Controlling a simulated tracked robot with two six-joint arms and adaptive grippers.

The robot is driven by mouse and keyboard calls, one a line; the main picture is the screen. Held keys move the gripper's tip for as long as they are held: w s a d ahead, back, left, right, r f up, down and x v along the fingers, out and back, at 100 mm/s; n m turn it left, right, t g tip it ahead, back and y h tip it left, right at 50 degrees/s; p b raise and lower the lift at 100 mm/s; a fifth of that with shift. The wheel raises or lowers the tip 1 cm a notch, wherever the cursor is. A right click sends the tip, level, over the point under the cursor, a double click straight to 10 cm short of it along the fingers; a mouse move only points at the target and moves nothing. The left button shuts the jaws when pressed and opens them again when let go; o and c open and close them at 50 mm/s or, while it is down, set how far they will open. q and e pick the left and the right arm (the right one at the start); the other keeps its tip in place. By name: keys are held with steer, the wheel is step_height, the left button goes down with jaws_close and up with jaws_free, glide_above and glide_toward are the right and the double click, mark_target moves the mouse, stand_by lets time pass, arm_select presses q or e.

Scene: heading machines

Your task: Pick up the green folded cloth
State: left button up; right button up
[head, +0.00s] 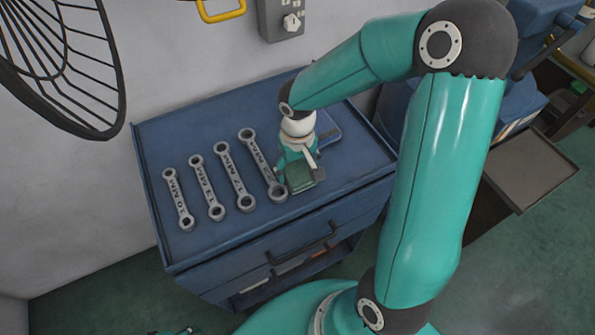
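The green folded cloth (299,179) lies at the front right of the blue cabinet top, just right of the largest wrench. My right gripper (303,177) reaches down over it from above, with its fingers at the cloth's sides. The gripper body hides the cloth's back part. I cannot tell whether the fingers press on the cloth or only stand around it. The cloth looks to be at or very near the surface. A small dark and teal piece at the bottom edge, left of centre, may be part of my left gripper (178,331); its fingers cannot be made out.
The blue cabinet (180,250) has a raised rim and drawers with dark handles. Several wrenches (235,176) lie in a row left of the cloth. A blue item (327,131) is partly hidden behind my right gripper. A wire-caged fan (65,60) overhangs the upper left.

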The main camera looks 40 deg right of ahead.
steer(key=o, duration=0.4)
steer(key=shift+s+d+f, duration=0.2)
steer(key=shift+s+f, duration=0.05)
steer(key=shift+f, duration=0.2)
steer(key=shift+a+r, duration=0.1)
steer(key=shift+r, duration=0.05)
steer(key=shift+w+r, duration=0.15)
step_height(320, 180, up, 16)
steer(key=b, duration=0.3)
glide_above(298, 173)
step_height(298, 173, down, 10)
steer(key=shift+r, duration=0.1)
steer(key=shift+f, duration=2.75)
